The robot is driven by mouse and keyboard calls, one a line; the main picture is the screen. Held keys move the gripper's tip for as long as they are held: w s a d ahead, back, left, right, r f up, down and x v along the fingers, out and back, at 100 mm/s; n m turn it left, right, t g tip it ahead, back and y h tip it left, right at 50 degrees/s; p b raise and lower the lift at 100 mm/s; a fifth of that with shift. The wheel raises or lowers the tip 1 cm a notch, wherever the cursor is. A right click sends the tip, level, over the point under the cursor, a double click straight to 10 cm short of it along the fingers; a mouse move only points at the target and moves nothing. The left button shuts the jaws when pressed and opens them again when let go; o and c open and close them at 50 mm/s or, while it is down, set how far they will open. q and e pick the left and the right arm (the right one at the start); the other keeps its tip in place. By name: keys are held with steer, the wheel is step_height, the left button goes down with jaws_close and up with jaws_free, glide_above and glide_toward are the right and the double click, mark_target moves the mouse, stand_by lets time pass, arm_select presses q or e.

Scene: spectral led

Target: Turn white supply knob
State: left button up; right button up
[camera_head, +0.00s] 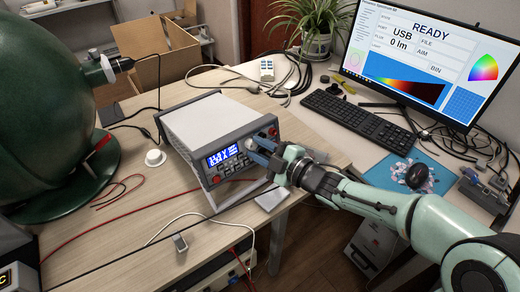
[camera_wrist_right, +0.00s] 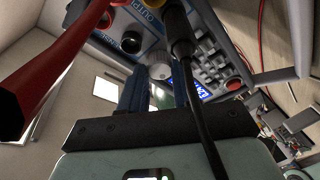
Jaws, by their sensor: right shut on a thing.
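The white power supply (camera_head: 215,118) stands on the wooden table, its front panel with a lit blue display (camera_head: 222,156) facing me. My right gripper (camera_head: 263,150) is at the right end of that panel. In the right wrist view, the pale ridged supply knob (camera_wrist_right: 159,66) sits between the tips of my two blue fingers (camera_wrist_right: 158,84), which are shut on it. The gripper mostly hides the knob in the head view. The knob's turn angle cannot be read. My left gripper is not in view.
Red (camera_wrist_right: 55,65) and black (camera_wrist_right: 195,95) cables pass close to the fingers in the wrist view. A large green sphere (camera_head: 45,100) stands at left, with a small white knob-like piece (camera_head: 154,158) nearby. A keyboard (camera_head: 355,120) and monitor (camera_head: 430,60) are at right.

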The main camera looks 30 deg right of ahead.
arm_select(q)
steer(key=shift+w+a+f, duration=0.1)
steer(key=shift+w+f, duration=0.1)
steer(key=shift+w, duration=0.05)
arm_select(e)
steer(key=shift+m, duration=0.7)
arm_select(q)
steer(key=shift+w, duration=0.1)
arm_select(e)
steer(key=o, duration=0.8)
steer(key=shift+c, duration=0.2)
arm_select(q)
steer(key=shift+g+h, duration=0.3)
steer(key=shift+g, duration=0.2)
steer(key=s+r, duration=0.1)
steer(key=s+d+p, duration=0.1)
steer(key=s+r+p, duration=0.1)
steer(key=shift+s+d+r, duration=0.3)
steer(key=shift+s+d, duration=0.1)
arm_select(e)
steer(key=f+v, duration=0.1)
steer(key=v, duration=1.2)
steer(key=shift+s+r, duration=0.3)
steer(key=shift+r, duration=0.05)
steer(key=shift+a, duration=0.1)
